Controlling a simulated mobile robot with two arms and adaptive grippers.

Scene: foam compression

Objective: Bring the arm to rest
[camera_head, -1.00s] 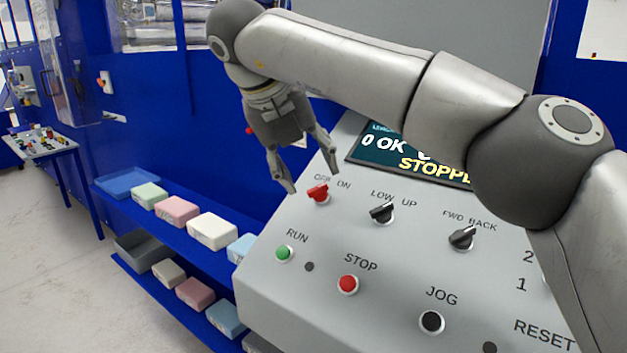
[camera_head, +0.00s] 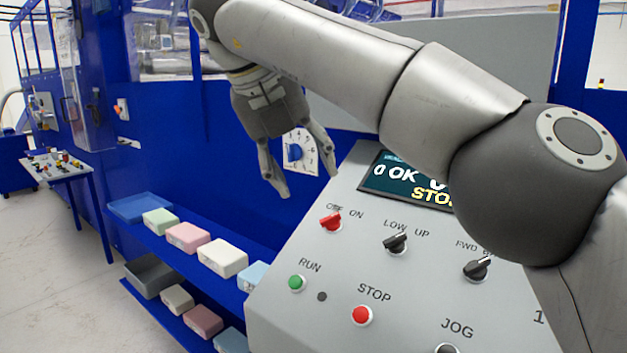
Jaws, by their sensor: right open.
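My right arm reaches in from the right across the top of the view, bent at a dark grey elbow. My right gripper (camera_head: 306,182) hangs from it with its two fingers spread and empty. It is in front of the blue machine wall, above and left of the grey control panel (camera_head: 350,262). It appears apart from the red OFF/ON switch (camera_head: 331,222) below it. A white dial with a blue knob (camera_head: 295,152) shows just behind the fingers. My arm covers part of the panel's screen (camera_head: 402,180). My left gripper is not in view.
The panel carries a green RUN button (camera_head: 297,283), a red STOP button (camera_head: 361,314) and black switches. A small table (camera_head: 60,172) stands far left.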

